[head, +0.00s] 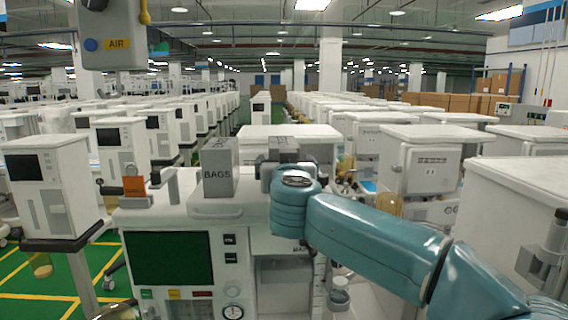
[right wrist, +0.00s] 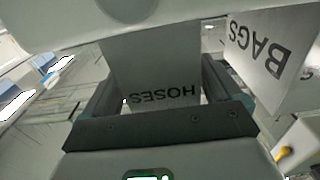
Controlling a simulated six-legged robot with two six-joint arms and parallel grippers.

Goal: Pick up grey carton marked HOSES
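The grey carton marked HOSES (head: 284,143) stands on the white top of the near anaesthesia machine (head: 180,211), right of the grey BAGS carton (head: 219,168). In the head view, my right gripper and wrist hide its lower part. In the right wrist view, the HOSES carton (right wrist: 160,75) is upside down between the two dark fingers of my right gripper (right wrist: 163,90). One finger is at each side of it, close to its faces. I cannot tell whether both fingers press on it. My left gripper is not clearly in view.
The BAGS carton (right wrist: 268,58) is close beside my right gripper. An orange card (head: 134,186) on a grey base stands at the left of the machine top. A grey AIR box (head: 112,38) hangs at upper left. More white machines crowd the right side.

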